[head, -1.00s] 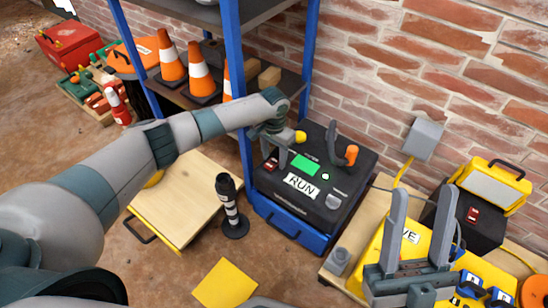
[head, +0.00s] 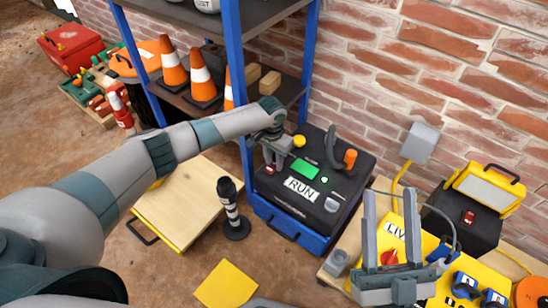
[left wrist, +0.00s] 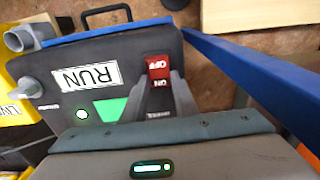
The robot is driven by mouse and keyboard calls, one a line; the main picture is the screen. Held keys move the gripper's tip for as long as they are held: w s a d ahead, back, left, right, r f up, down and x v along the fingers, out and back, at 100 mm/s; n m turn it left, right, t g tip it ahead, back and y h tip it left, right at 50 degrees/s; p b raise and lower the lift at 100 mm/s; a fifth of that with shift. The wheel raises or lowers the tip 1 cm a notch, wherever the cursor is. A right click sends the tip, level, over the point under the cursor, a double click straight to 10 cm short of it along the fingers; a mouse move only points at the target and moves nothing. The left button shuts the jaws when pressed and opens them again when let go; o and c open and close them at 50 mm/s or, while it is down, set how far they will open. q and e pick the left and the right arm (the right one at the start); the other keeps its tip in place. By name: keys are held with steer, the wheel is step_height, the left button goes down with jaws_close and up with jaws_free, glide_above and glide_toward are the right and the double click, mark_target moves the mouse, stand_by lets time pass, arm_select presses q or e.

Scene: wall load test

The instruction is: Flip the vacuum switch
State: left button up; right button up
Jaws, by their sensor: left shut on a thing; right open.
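The vacuum unit is a black box (head: 322,208) on a blue base, with a RUN label, a lit green display (head: 305,168) and a small green lamp. It also shows in the left wrist view (left wrist: 50,105). Its red rocker switch (left wrist: 158,66), marked OFF and ON, lies between the fingertips of my left gripper (left wrist: 165,80), which is shut on it. The fingers hide part of the switch. In the head view, my left gripper (head: 272,166) is at the unit's left edge. My right gripper (head: 390,196) is open and empty, right of the unit.
A blue-framed shelf (head: 236,90) with orange cones stands just behind my left arm. A grey hose handle (head: 332,145) rises from the unit. A black-and-white post (head: 232,212) stands in front. A yellow panel (head: 405,240) lies behind my right gripper. A brick wall closes the back.

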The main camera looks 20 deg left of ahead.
arm_select(q)
steer(key=shift+s+r+t+p, duration=0.15)
steer(key=shift+t+p, duration=0.15)
steer(key=shift+p, duration=0.95)
steer(key=shift+t+h+p, duration=0.3)
steer(key=shift+t+p, duration=0.1)
steer(key=shift+p, duration=0.6)
arm_select(e)
step_height(320, 180, down, 14)
steer(key=g+h, duration=0.2)
steer(key=g, duration=0.7)
arm_select(q)
steer(key=shift+s+t+p, duration=0.15)
steer(key=shift+t+p, duration=0.25)
steer(key=shift+p, duration=0.5)
steer(key=shift+s+a+t+h+p, duration=0.1)
steer(key=shift+s+t+h+p, duration=0.2)
steer(key=shift+t+p, duration=0.55)
steer(key=shift+w+p, duration=0.1)
steer(key=shift+p, duration=0.2)
arm_select(e)
steer(key=s+d+f+g+h, duration=0.3)
steer(key=s+f+g, duration=0.3)
steer(key=f, duration=0.4)
steer(key=shift+s+d+m+g, duration=0.2)
steer(key=shift+d+m+g, duration=0.1)
steer(key=shift+d+g, duration=0.35)
arm_select(q)
steer(key=o, duration=1.1)
steer(key=shift+c, duration=0.2)
